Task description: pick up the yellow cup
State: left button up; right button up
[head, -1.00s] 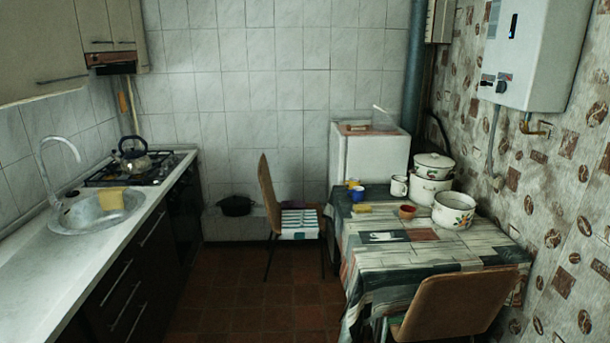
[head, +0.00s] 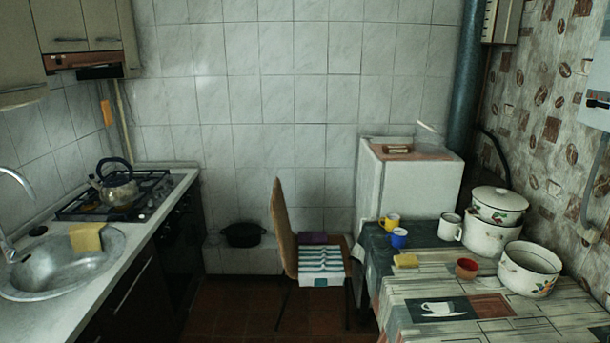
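The yellow cup (head: 390,221) stands upright near the far left corner of the table (head: 458,275). A blue cup (head: 399,238) stands just in front of it and hides a little of its lower part. Neither of my grippers shows in the head view.
A white mug (head: 450,227), a yellow sponge (head: 406,260), a red-brown cup (head: 467,268) and enamel pots (head: 530,268) share the table. A chair (head: 285,230) stands at its left. Brown floor (head: 240,310) is open between the counter (head: 125,280) and the chair.

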aim_at(389, 223)
jog(key=i, duration=1.65)
